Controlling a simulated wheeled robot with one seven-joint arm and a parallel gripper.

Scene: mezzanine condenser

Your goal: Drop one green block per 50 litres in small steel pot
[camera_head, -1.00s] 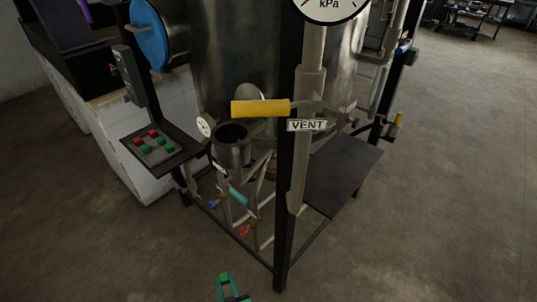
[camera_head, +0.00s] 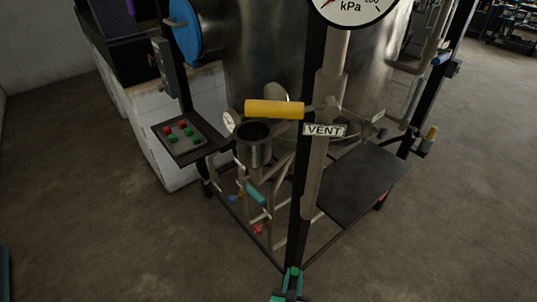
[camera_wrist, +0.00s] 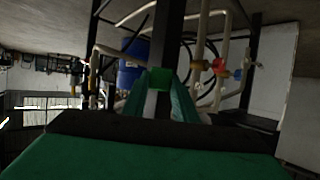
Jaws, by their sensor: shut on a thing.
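My gripper (camera_head: 289,288) is low at the bottom of the head view, in front of the frame's dark front post. It is shut on a green block (camera_head: 294,271), which also shows between the fingertips in the wrist view (camera_wrist: 159,79). The small steel pot (camera_head: 254,155) is an open dark cylinder beside the tank, above and left of my gripper and well apart from it. Its inside looks dark and I cannot make out any contents. More green blocks (camera_head: 173,139) and red blocks (camera_head: 168,129) lie on a dark tray (camera_head: 189,156) to the left.
A large steel tank (camera_head: 265,55) stands behind, with a kPa gauge (camera_head: 350,8) and a VENT sign (camera_head: 324,130). A yellow handle (camera_head: 274,110) crosses just above the pot. Pipes and small valves (camera_head: 257,195) hang below. A dark shelf (camera_head: 362,180) is at right. Floor is clear in front.

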